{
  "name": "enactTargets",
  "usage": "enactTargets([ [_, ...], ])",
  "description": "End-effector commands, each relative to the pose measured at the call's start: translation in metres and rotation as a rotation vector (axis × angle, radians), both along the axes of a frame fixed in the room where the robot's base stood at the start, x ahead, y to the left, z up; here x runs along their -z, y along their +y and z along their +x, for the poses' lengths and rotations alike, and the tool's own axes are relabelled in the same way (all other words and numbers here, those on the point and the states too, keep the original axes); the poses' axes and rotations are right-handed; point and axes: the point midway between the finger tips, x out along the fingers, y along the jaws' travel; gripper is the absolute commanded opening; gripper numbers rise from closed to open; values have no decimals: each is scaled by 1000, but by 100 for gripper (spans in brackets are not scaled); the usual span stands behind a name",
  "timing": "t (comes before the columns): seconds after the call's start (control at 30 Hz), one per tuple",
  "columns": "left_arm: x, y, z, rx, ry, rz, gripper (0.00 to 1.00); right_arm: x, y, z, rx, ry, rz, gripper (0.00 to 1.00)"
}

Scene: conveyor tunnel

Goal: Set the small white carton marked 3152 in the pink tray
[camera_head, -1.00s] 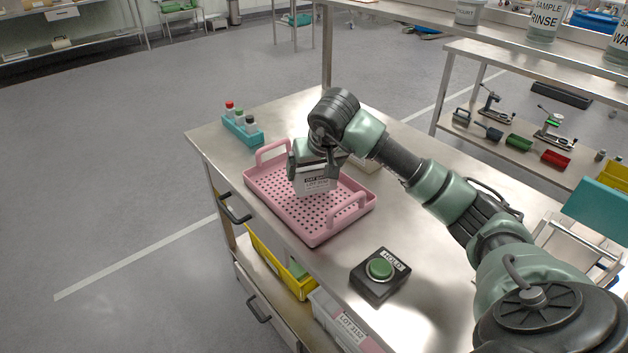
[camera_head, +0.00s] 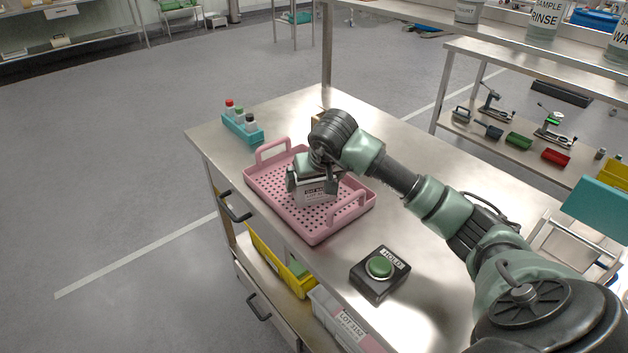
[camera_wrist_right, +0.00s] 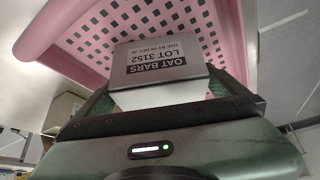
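The small white carton (camera_head: 315,192), with a label reading OAT BARS LOT 3152 in the right wrist view (camera_wrist_right: 165,65), is between the fingers of my right gripper (camera_head: 312,184). The gripper is shut on it from two sides. The carton is inside the outline of the pink tray (camera_head: 272,196), low over its perforated floor near the middle. I cannot tell whether its bottom touches the floor. The tray also shows in the right wrist view (camera_wrist_right: 75,30). My left gripper is not in view.
A teal rack (camera_head: 241,130) with several capped bottles stands by the table's far left corner. A black HOLD box with a green button (camera_head: 380,267) sits in front of the tray. A tan box (camera_wrist_right: 62,113) shows beside the tray in the wrist view.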

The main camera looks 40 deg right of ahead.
Motion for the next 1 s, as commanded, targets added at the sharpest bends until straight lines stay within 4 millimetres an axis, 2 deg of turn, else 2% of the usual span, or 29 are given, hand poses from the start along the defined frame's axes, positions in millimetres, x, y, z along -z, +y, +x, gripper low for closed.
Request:
enactTargets([
  [0.07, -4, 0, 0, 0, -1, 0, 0, -5, 0, 0, 0, 0, 1, 100],
  [0.17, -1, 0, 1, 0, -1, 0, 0, -14, 1, -5, 0, -4, 0, 100],
  [0.6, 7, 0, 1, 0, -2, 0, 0, -91, 15, -47, 0, -5, -2, 100],
  [0.8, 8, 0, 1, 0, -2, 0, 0, -105, 18, -56, 0, -1, -1, 100],
  [1.0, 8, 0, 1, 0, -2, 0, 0, -107, 19, -57, 0, 1, 0, 100],
])
